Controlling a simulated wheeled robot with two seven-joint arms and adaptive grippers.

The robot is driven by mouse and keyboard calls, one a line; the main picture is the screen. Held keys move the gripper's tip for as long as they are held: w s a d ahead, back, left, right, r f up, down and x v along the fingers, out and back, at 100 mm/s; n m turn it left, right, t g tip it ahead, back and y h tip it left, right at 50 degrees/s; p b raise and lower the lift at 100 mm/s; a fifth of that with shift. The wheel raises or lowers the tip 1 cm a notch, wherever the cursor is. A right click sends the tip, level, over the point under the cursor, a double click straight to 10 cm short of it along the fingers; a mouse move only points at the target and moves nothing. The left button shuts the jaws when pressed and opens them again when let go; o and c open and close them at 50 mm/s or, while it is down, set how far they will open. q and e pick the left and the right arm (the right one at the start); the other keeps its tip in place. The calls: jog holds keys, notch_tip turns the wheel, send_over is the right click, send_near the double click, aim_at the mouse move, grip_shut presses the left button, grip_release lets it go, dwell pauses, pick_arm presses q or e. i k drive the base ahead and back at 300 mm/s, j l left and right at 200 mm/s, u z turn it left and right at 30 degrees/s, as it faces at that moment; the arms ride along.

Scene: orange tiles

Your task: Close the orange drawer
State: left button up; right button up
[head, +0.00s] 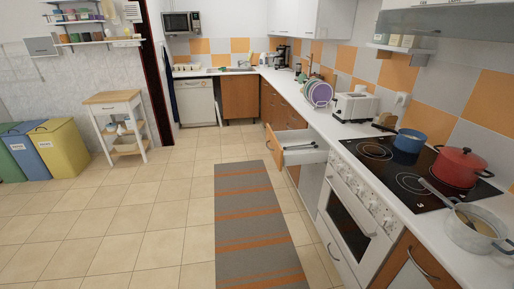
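The orange drawer (273,146) is pulled out from the counter row on the right, just beyond the oven. Its front panel is orange-brown wood and faces left. The white inside (305,156) shows from above, with dark, long items lying in it that are too small to name. A dark handle shows at the front panel. Neither of my grippers is in the head view, and nothing touches the drawer.
A grey and orange striped rug (250,222) lies on the tiled floor left of the drawer. The white oven (352,212) stands nearer on the right. A small wooden-topped cart (112,98) and bins (63,148) stand at the left. The floor between is clear.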

aim_at(275, 140)
jog(key=i+j, duration=0.1)
jog(key=i, duration=0.4)
jog(key=i+j, duration=0.15)
jog(key=i, duration=0.3)
jog(key=i+j+z, duration=0.1)
jog(key=i, duration=0.4)
